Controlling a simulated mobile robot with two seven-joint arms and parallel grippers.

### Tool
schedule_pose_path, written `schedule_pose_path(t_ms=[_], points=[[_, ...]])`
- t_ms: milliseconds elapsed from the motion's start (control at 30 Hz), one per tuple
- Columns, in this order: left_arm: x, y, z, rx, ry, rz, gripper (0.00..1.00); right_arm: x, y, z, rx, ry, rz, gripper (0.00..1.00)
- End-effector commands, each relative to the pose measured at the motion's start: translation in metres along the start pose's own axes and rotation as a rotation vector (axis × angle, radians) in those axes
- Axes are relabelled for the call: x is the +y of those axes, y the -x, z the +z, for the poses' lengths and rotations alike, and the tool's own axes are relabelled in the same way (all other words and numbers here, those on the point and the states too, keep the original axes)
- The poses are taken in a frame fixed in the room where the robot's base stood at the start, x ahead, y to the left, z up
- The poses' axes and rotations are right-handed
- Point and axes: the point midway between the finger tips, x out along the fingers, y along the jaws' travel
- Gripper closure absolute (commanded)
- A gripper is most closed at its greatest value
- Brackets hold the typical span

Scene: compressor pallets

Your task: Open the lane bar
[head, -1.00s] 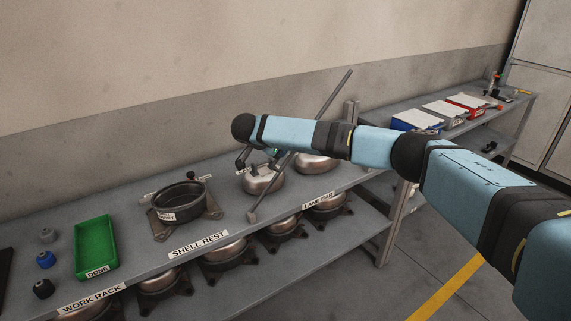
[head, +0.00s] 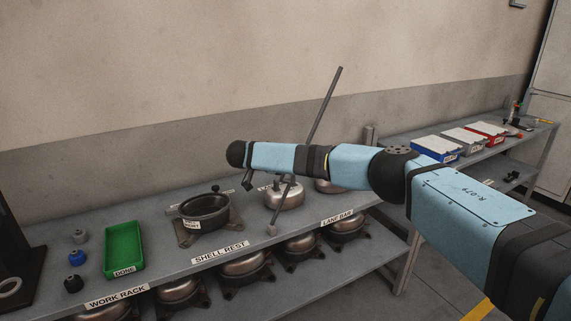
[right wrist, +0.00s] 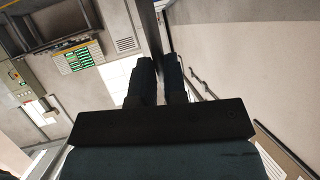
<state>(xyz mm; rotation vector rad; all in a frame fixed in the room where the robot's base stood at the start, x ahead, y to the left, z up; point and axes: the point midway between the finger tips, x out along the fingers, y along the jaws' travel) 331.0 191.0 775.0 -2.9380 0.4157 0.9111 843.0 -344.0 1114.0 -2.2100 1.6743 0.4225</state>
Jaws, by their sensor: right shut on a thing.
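The lane bar is a long thin grey bar (head: 324,107), tilted steeply up to the right. Its lower end (head: 271,230) is at the shelf's front edge, between the SHELL REST and LANE BAR labels. My right arm crosses in front of its middle. In the right wrist view the bar (right wrist: 149,25) runs between the two dark fingers of my right gripper (right wrist: 160,62), which is shut on it. In the head view this gripper is mostly hidden by my arm. My left gripper is not in view.
Behind the bar stand a metal shell (head: 284,196) and another, partly hidden one. To the left are a dark open pot (head: 205,211) on a bracket and a green tray (head: 124,247). Several shells fill the lower shelf. A wall (head: 200,80) rises behind.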

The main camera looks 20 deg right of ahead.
Motion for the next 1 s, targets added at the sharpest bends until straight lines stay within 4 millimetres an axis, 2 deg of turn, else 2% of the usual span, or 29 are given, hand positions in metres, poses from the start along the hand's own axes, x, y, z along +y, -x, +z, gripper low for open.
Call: schedule_pose_path(t_ms=[233,267,300,367,733,867,1000], points=[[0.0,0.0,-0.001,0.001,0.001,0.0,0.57,-0.001,0.002,0.0,-0.001,-0.001,-0.004,1.0],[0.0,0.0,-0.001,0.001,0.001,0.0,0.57,-0.001,0.002,0.0,-0.001,-0.001,-0.004,0.83],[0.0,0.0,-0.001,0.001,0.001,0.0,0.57,-0.001,0.002,0.0,-0.001,-0.001,-0.004,0.74],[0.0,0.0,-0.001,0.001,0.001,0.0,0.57,-0.001,0.001,0.0,-0.001,-0.001,-0.003,0.62],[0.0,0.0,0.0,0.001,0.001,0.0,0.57,-0.001,0.006,0.0,-0.001,0.0,-0.003,0.62],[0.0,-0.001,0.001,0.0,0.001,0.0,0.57,-0.001,0.025,0.001,-0.001,0.0,-0.005,0.62],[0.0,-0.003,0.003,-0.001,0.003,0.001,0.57,-0.001,0.057,0.001,-0.001,0.001,-0.006,0.62]])
